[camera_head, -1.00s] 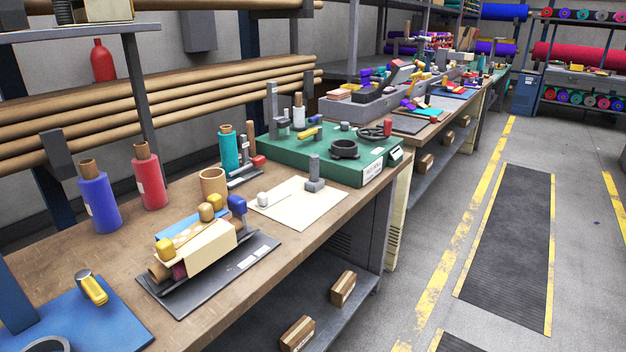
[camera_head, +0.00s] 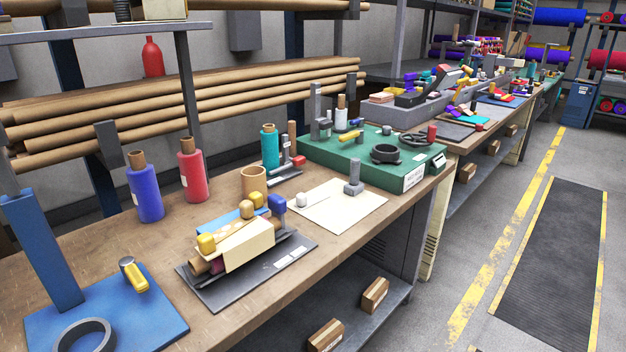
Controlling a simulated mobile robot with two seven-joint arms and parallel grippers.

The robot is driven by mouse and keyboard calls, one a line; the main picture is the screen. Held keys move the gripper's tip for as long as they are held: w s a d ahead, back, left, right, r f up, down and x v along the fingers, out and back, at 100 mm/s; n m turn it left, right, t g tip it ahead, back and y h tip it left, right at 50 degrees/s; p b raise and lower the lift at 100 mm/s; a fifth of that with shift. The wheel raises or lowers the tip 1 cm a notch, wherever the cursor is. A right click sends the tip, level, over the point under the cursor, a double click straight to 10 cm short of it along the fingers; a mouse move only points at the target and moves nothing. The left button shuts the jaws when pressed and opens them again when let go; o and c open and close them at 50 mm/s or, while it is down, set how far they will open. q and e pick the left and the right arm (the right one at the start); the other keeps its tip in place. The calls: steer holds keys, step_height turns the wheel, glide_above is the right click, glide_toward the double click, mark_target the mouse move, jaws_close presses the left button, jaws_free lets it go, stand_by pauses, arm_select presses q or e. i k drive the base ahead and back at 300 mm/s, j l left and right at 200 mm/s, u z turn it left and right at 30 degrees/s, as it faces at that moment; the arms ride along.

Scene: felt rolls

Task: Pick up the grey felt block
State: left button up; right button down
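A small grey block-like piece (camera_head: 354,188) with an upright post stands on a cream sheet (camera_head: 325,215) on the near workbench. It is the clearest grey block here, but I cannot tell whether it is felt. A small light grey lump (camera_head: 301,199) lies on the same sheet, to its left. Neither of my grippers is in view, and nothing is seen touching these pieces.
The workbench (camera_head: 110,245) also bears a blue board (camera_head: 160,325), a dark tray (camera_head: 225,297) with rolls, blue (camera_head: 145,193) and red (camera_head: 192,175) thread spools, and a green case (camera_head: 340,158). A floor aisle (camera_head: 550,260) runs clear at right.

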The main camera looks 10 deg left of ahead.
mark_target(354, 186)
steer(key=i+l+u, duration=0.2)
steer(key=u, duration=0.25)
steer(key=i+l+u, duration=0.15)
steer(key=l+u, duration=0.25)
steer(key=i+l+u, duration=0.2)
steer(key=l, duration=0.25)
steer(key=l+u, duration=0.15)
steer(key=l, duration=0.25)
steer(key=i+l, duration=0.1)
steer(key=l, duration=0.35)
steer(key=i+l+u, duration=0.1)
steer(key=l, duration=0.35)
steer(key=i+l, duration=0.1)
steer(key=l, duration=0.35)
steer(key=l+u, duration=0.1)
steer(key=l, duration=0.35)
steer(key=i, duration=0.05)
